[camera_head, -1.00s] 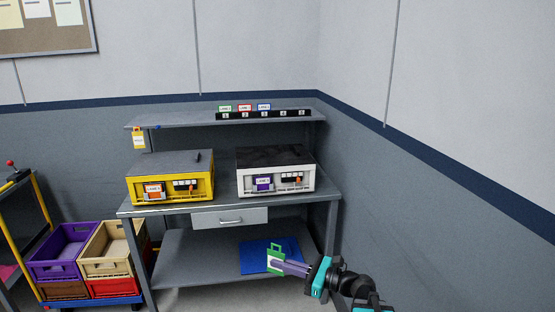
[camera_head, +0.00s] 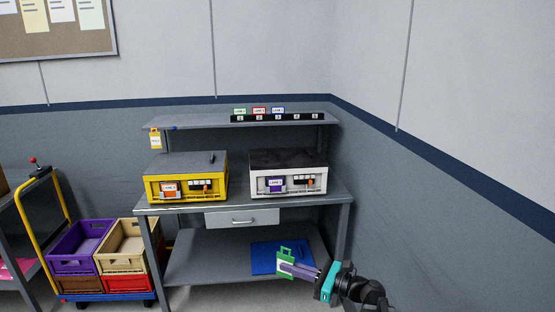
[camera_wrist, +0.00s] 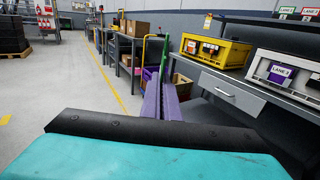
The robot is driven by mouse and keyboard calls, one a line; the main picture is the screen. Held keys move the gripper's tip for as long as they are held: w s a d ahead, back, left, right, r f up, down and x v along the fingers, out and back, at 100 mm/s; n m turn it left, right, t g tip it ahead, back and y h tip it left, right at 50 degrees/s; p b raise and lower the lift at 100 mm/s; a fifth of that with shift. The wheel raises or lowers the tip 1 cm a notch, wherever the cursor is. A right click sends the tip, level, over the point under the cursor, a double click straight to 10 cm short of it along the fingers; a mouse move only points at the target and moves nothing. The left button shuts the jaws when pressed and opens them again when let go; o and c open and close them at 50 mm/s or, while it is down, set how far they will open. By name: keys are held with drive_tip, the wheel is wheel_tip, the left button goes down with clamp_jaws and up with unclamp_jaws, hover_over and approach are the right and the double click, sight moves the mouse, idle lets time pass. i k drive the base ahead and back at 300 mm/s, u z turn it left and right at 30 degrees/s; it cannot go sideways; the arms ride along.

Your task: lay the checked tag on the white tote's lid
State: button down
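The white tote (camera_head: 270,186) stands on the right of the bench top, with a dark, bare-looking lid (camera_head: 290,158). It is partly in the wrist view (camera_wrist: 279,88) at the right. My gripper (camera_head: 289,266), with purple fingers, is low in front of the bench, below the white tote and apart from it. It is shut on a green-edged tag (camera_head: 284,256) with a pale face, held at the fingertips. In the wrist view only a thin green edge of the tag (camera_wrist: 165,58) shows beyond the fingers (camera_wrist: 160,95). Its pattern is too small to make out.
A yellow tote (camera_head: 186,190) stands left of the white one, a dark item on its lid. Above, a shelf (camera_head: 190,124) carries a numbered rack (camera_head: 277,118) with several cards. A blue mat (camera_head: 265,261) lies on the lower shelf. Crates (camera_head: 80,245) stand left; a wall closes the right.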

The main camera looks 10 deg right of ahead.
sight(276, 157)
drive_tip(key=u, duration=0.7)
drive_tip(key=i, duration=1.7)
drive_tip(key=z, duration=0.05)
